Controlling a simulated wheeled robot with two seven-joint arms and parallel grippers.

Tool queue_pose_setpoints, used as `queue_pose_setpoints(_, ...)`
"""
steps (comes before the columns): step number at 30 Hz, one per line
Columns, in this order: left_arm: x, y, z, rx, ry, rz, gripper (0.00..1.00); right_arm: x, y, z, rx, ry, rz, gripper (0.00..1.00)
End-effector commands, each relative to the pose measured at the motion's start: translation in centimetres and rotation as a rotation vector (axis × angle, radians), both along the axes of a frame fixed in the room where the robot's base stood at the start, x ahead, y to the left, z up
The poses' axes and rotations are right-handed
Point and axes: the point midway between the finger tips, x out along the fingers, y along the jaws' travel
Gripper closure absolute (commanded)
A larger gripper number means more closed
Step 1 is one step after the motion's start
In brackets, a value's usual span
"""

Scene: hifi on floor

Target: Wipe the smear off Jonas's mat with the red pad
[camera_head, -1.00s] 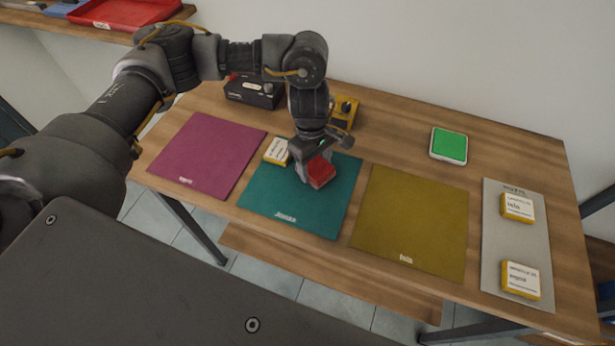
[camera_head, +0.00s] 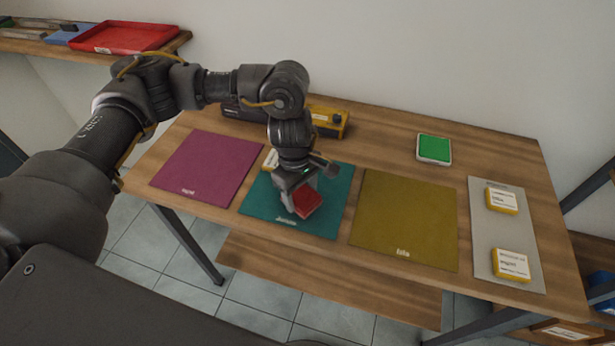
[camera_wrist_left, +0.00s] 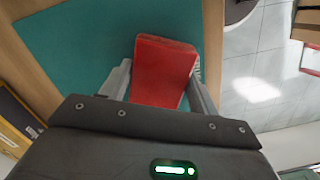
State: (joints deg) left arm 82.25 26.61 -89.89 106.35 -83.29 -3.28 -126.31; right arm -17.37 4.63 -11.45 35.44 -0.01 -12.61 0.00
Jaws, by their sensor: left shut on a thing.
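Jonas's mat (camera_head: 262,200) is the teal one in the front row, between a magenta and an olive mat; its name label at the near edge is partly legible. The red pad (camera_head: 308,203) is in my left gripper (camera_head: 301,199), over the middle to near part of the teal mat. In the left wrist view the red pad (camera_wrist_left: 165,68) sits between the two fingers, with the teal mat (camera_wrist_left: 85,50) beneath. I cannot tell whether the pad touches the mat. No smear shows; the pad and gripper hide part of the mat. My right gripper is not in view.
A yellow-and-white labelled block (camera_head: 269,159) stands at the teal mat's back left, partly hidden by my arm. Magenta mat (camera_head: 207,168) and olive mat (camera_head: 405,220) are bare. A green pad (camera_head: 434,148) lies behind; a grey mat (camera_head: 485,233) at right bears two labelled blocks. A yellow box (camera_head: 328,120) stands behind.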

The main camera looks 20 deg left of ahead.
Motion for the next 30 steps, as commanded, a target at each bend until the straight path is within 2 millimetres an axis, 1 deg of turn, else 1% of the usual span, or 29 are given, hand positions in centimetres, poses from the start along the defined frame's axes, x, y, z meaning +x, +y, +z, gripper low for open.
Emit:
queue_pose_setpoints(1,0.2,0.0,1.9,-0.002,-0.008,0.001,0.6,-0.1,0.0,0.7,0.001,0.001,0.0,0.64)
queue_pose_setpoints(2,0.1,0.1,1.9,-0.001,-0.005,0.004,0.6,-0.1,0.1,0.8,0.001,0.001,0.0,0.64)
queue_pose_setpoints(11,0.0,0.3,4.6,-0.001,-0.005,0.007,0.6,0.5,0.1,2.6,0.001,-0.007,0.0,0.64)
queue_pose_setpoints(18,0.0,0.3,6.6,-0.001,-0.005,0.008,0.6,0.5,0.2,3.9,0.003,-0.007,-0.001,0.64)
queue_pose_setpoints(22,0.0,0.3,7.1,-0.001,-0.005,0.009,0.6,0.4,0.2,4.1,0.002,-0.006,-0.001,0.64)
queue_pose_setpoints(30,0.0,0.3,7.1,-0.001,-0.004,0.009,0.6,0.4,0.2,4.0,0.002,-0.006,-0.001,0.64)
